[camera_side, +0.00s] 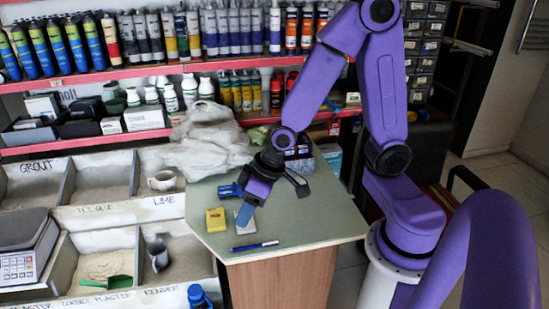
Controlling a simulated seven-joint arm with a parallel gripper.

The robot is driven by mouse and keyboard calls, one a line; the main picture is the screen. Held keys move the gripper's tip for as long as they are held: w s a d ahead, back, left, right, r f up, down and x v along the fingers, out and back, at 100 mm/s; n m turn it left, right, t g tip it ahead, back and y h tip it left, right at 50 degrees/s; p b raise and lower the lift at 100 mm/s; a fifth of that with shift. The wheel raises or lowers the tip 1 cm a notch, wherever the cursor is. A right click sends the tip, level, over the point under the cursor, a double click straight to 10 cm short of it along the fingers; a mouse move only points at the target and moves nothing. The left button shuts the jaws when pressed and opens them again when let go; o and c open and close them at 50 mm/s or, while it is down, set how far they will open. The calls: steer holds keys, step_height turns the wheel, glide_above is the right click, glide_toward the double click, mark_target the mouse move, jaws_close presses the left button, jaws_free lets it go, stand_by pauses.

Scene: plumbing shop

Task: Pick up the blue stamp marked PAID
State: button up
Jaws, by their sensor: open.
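A small dark blue object (230,190), possibly the blue stamp, lies on the grey-green tabletop (300,226) near its left edge. Its lettering is too small to read, so I cannot confirm PAID. My gripper (270,199) is over the table just right of it, pointing down, with its fingers apart. One finger, with a light blue face, hangs over a pale grey block; the other is farther right. Nothing shows between the fingers. The gripper body hides part of the table behind it.
A yellow block (215,220) stands beside the pale grey block (244,226). A blue pen (255,246) lies in front. Crumpled plastic bags (207,140) and boxes crowd the back. Sectioned bins (100,190) lie left. The table's front right is clear.

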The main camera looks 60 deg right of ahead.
steer(key=w+d+f+m+t+h, duration=0.25)
steer(key=w+d+f+m, duration=0.25)
steer(key=w+d, duration=0.3)
steer(key=d+f+m+t+h, duration=0.2)
steer(key=d+m+h, duration=0.25)
steer(key=d, duration=0.75)
steer(key=d+f+m+t+h, duration=0.15)
steer(key=d+m+h, duration=0.35)
steer(key=d, duration=0.8)
steer(key=shift+n+h, duration=0.3)
steer(key=shift+n, duration=0.35)
steer(key=x, duration=1.7)
steer(key=shift+w+a+f, duration=0.1)
steer(key=shift+w+f, duration=0.05)
steer(key=shift+w, duration=0.15)
steer(key=c, duration=0.7)
